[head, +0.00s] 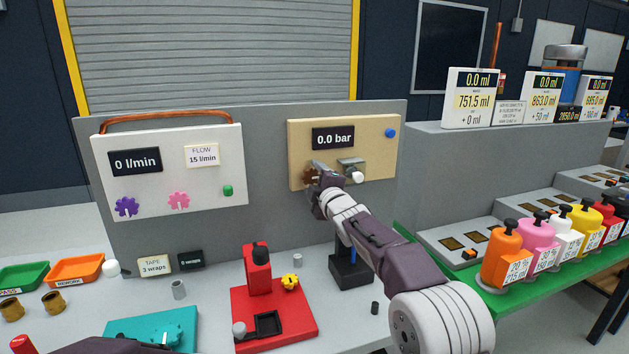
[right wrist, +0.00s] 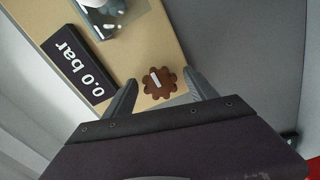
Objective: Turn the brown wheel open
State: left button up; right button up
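The brown wheel (head: 309,177) is on the front of the tan panel (head: 376,133) under the 0.0 bar display, partly hidden by my right gripper (head: 319,170) in the head view. In the right wrist view the brown wheel (right wrist: 158,83) is scalloped with a pale mark on its face. My right gripper (right wrist: 161,80) is open there, with one finger on each side of the wheel and small gaps visible. My left gripper is not clearly in view; only a dark part of my left arm shows at the bottom left edge.
The 0.0 bar display (head: 333,137) is above the wheel, a grey bracket with a white knob (head: 357,177) is right of it, and a blue button (head: 390,133) is at upper right. A white flow panel (head: 168,172) stands left. A red stand (head: 273,314) is below.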

jog(key=shift+s+d, duration=0.1)
jog(key=shift+s, duration=0.05)
jog(key=b+v, duration=0.3)
jog(key=v, duration=0.5)
jog(key=shift+s, duration=0.35)
